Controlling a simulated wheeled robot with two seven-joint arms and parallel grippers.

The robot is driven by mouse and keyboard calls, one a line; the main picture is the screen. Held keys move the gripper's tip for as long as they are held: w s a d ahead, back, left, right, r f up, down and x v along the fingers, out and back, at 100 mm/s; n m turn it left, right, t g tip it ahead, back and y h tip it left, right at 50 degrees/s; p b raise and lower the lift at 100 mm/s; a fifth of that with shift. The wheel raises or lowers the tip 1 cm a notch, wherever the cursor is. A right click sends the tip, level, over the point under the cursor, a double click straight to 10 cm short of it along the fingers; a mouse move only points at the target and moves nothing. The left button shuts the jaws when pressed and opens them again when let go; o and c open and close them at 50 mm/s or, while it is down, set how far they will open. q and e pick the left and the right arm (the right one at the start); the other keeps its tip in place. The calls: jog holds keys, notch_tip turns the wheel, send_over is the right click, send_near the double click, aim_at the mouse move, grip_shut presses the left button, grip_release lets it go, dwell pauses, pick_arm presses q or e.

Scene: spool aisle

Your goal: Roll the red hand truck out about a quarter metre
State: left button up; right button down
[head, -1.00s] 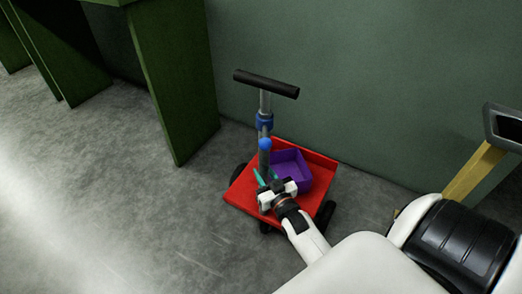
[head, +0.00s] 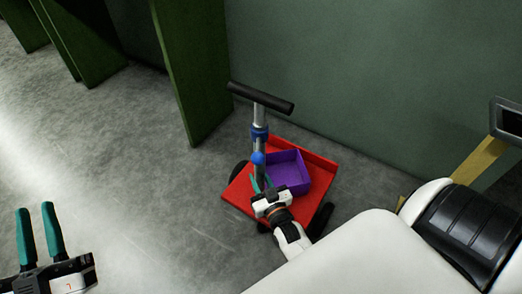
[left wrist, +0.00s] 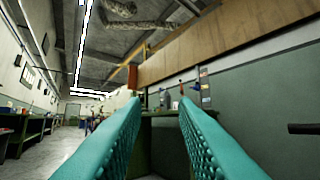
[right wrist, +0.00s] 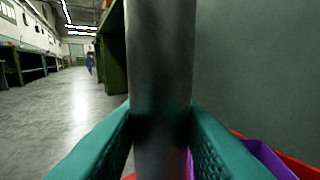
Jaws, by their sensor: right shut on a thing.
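The red hand truck (head: 240,193) stands on the concrete floor near the green wall, with a grey upright post (head: 260,140), a black crossbar handle (head: 260,97) and blue fittings on the post. An open purple bin (head: 288,174) sits on its red deck. My right gripper (head: 262,184) is shut on the post low down, above the deck; in the right wrist view, the grey post (right wrist: 160,60) stands between its teal fingers. My left gripper (head: 36,215) is open and empty at the lower left, apart from the truck; its spread fingers also show in the left wrist view (left wrist: 159,105).
A green bench support (head: 190,75) stands behind and left of the truck. The green wall (head: 370,90) runs behind it. A yellow post with a dark-screened head (head: 511,118) stands at the right. The floor (head: 130,190) left of the truck is clear.

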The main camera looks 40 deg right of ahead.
jog(key=c, duration=1.1)
grip_release()
jog(key=shift+s, duration=0.25)
jog(key=s+p, duration=0.1)
jog(key=s, duration=0.1)
jog(key=s+a+p, duration=0.1)
jog(key=s, duration=0.2)
pick_arm(q)
notch_tip(320, 180, down, 11)
jog(key=a+g+y+p, duration=0.1)
jog(key=g+y, duration=0.2)
jog(key=g, duration=0.5)
jog(key=shift+w+a, duration=0.3)
pick_arm(e)
jog(key=shift+s+a, duration=0.25)
jog(key=shift+s, duration=0.8)
jog(key=shift+s+a, duration=0.2)
jog(key=shift+s, duration=0.85)
jog(key=shift+s+a, duration=0.25)
jog(key=shift+s, duration=0.8)
